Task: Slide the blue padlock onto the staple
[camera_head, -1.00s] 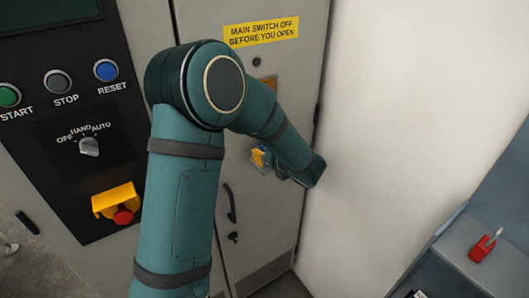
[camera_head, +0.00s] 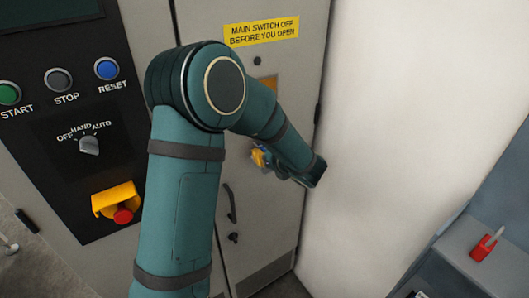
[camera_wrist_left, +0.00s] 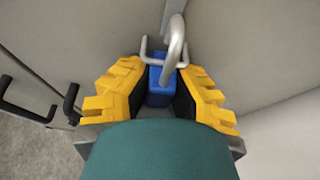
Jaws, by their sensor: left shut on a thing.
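My left gripper (camera_wrist_left: 160,92) is shut on the blue padlock (camera_wrist_left: 159,90), its yellow fingers on either side of the body. The padlock's thick grey shackle (camera_wrist_left: 182,36) rises toward the cabinet door. A thin pale metal loop, which looks like the staple (camera_wrist_left: 144,47), shows right by the shackle. They overlap in the left wrist view, and I cannot tell whether the shackle passes through the loop. In the head view the left gripper (camera_head: 259,158) is at the cabinet door, mostly behind my arm, and the staple is hidden. My right gripper is out of view.
The cabinet door (camera_head: 276,75) has a yellow warning label (camera_head: 261,31) and a black handle (camera_head: 229,203) below the gripper. A control panel (camera_head: 45,170) is at left. A pale wall stands at right. A red object (camera_head: 484,247) sits on a grey unit at lower right.

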